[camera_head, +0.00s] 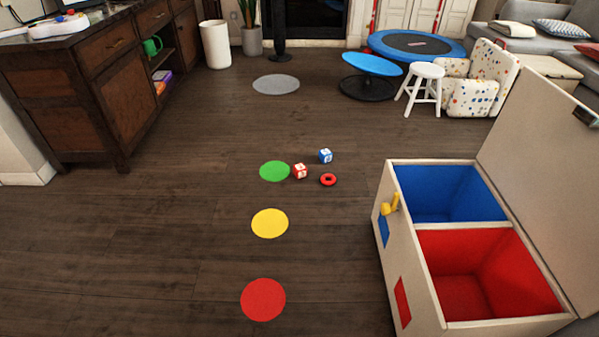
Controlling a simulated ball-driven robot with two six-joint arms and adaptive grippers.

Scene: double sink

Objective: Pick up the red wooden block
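The red wooden block (300,171) is a small cube with pale faces bearing a marking. It lies on the dark wood floor, just right of the green floor disc (274,171). A similar blue block (325,156) is a little behind it and to the right. A red ring (328,180) lies to its right and slightly nearer. None of these appear to touch. Neither of my grippers shows in this view.
An open toy chest (413,264) with blue and red compartments stands at the right, its lid raised. Yellow (269,223), red (263,299) and grey (276,84) discs lie on the floor. A wooden cabinet (122,88) is at left. Floor around the block is mostly clear.

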